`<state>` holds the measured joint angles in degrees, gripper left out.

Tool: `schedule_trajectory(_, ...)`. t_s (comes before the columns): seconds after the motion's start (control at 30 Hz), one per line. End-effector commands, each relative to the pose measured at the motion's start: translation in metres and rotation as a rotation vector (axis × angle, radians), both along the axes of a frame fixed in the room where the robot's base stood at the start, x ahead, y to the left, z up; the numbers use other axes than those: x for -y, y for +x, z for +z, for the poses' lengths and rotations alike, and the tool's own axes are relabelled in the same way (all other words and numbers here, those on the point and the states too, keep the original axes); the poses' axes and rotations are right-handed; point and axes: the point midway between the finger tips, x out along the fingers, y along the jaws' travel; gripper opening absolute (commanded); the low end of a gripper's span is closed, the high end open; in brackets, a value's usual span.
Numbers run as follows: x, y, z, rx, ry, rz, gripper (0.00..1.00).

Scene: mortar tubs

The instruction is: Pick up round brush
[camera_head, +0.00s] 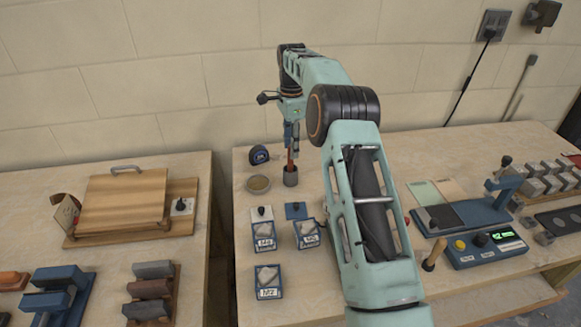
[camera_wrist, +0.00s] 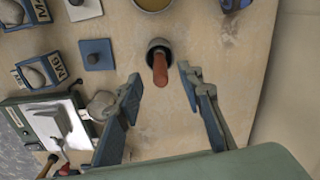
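The round brush shows as a reddish-brown handle (camera_head: 290,157) standing in a small dark grey cup (camera_head: 290,178) near the back of the table. In the wrist view the handle (camera_wrist: 160,68) rises from the grey cup (camera_wrist: 158,46); its bristle end is hidden inside. My gripper (camera_head: 291,143) points down over the cup. In the wrist view my gripper (camera_wrist: 160,74) is open, with one finger on each side of the handle and a visible gap to both. Nothing is held.
A round dish (camera_head: 259,184) and a blue tape measure (camera_head: 259,155) sit left of the cup. Labelled blue tubs (camera_head: 264,235) and small plates with knobs (camera_head: 296,211) stand in front. A blue control box (camera_head: 480,246) is further right.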

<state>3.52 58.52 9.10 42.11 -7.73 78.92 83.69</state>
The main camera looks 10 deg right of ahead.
Motion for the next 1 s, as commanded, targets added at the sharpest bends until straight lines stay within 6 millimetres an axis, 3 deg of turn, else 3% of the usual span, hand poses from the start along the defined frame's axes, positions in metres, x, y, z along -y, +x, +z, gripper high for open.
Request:
schedule_trajectory(0.33,-0.002,0.0,-0.046,-0.004,-0.001,0.0,0.35)
schedule_trajectory(0.63,-0.002,0.001,-0.051,-0.001,-0.001,0.001,0.33)
schedule_trajectory(0.93,-0.002,0.001,-0.05,-0.001,-0.001,0.001,0.0)
schedule_trajectory(1.0,-0.002,0.001,-0.05,-0.001,-0.001,0.001,0.0)
